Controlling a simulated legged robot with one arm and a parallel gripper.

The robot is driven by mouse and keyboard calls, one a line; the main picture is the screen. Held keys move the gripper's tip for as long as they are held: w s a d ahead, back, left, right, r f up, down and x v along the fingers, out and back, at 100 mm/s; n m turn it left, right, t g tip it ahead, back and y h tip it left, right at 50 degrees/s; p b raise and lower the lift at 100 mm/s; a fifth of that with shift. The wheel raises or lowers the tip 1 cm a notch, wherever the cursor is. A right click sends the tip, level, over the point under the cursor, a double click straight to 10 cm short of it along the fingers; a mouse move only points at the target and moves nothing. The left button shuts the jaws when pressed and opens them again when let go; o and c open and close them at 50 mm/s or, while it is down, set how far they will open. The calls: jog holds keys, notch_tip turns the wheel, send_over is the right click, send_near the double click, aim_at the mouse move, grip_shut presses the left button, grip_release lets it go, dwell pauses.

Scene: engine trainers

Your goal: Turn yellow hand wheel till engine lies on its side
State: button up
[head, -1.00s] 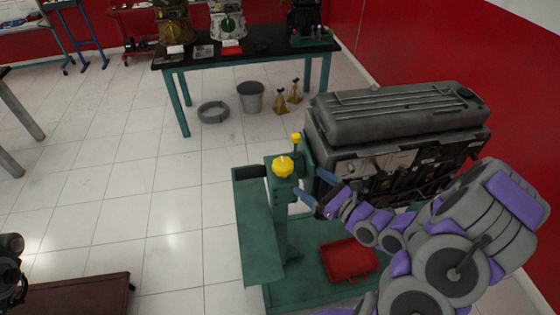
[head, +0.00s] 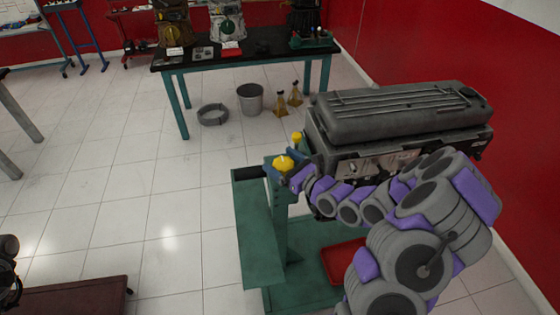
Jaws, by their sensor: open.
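The yellow hand wheel (head: 283,163) sits on top of the green engine stand (head: 262,240), left of the engine. The engine (head: 400,115) is grey and upright on the stand, its ribbed cover facing up. My gripper (head: 285,165) is open at the hand wheel, with its blue fingers on either side of it, one towards the engine and one towards the front left. Whether the fingers touch the wheel cannot be told. My arm hides the engine's lower front.
A smaller yellow knob (head: 297,137) stands just behind the wheel. A red tray (head: 344,262) lies on the stand's base, partly behind my arm. A workbench (head: 250,55), grey bucket (head: 250,97) and yellow jack stands (head: 287,100) are behind.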

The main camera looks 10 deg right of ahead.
jog(key=shift+w+a, duration=0.45)
jog(key=c, duration=1)
jog(key=shift+o, duration=0.2)
jog(key=shift+d+r+m+h, duration=0.1)
jog(key=shift+m+h, duration=0.2)
jog(key=shift+h, duration=0.1)
